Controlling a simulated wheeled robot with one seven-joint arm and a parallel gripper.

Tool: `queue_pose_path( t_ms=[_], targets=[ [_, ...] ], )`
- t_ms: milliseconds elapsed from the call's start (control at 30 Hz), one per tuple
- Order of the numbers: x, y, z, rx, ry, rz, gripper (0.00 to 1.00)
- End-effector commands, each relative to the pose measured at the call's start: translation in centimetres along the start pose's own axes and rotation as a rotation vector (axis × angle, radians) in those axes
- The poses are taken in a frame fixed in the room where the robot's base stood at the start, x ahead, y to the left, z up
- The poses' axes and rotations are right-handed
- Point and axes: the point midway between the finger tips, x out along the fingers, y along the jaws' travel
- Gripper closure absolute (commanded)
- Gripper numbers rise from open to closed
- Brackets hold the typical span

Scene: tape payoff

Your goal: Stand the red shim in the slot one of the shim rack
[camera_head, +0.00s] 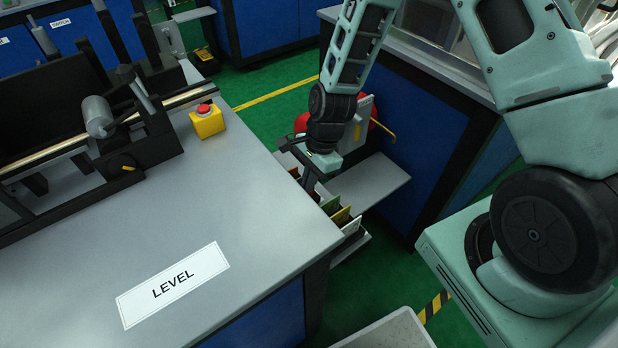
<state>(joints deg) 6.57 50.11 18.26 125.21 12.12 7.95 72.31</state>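My gripper (312,182) points down just past the right edge of the grey table, over the near end of an open tray-like rack. Several thin upright plates stand in a row there, which I take for the shim rack (362,240). A green plate (331,205) and a yellow plate (342,215) show in it. I cannot pick out the red shim for sure. The table edge and my gripper hide part of the rack. The fingers are small and dark, so I cannot tell whether they are open or hold anything.
A grey table (229,233) with a LEVEL label (173,285) fills the left. A yellow box with a red button (207,120) and a black machine (125,130) stand on it. A grey shelf (372,182) juts from a blue cabinet (412,135) beside my gripper.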

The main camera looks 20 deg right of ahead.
Motion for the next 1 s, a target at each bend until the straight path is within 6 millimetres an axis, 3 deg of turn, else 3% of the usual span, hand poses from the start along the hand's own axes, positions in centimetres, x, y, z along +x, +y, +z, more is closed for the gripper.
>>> queue_pose_path(
  t_ms=[333,400,433,767,1000],
  targets=[
    [0.2,0.0,-0.1,-0.001,0.000,-0.001,1.00],
    [0.2,0.0,-0.1,-0.001,0.000,-0.001,0.78],
    [0.2,0.0,-0.1,-0.001,0.000,-0.001,0.72],
    [-0.1,-0.1,-0.1,-0.001,0.001,-0.002,0.72],
    [-3.7,-0.2,-0.1,0.001,0.002,-0.007,0.72]
  ],
)
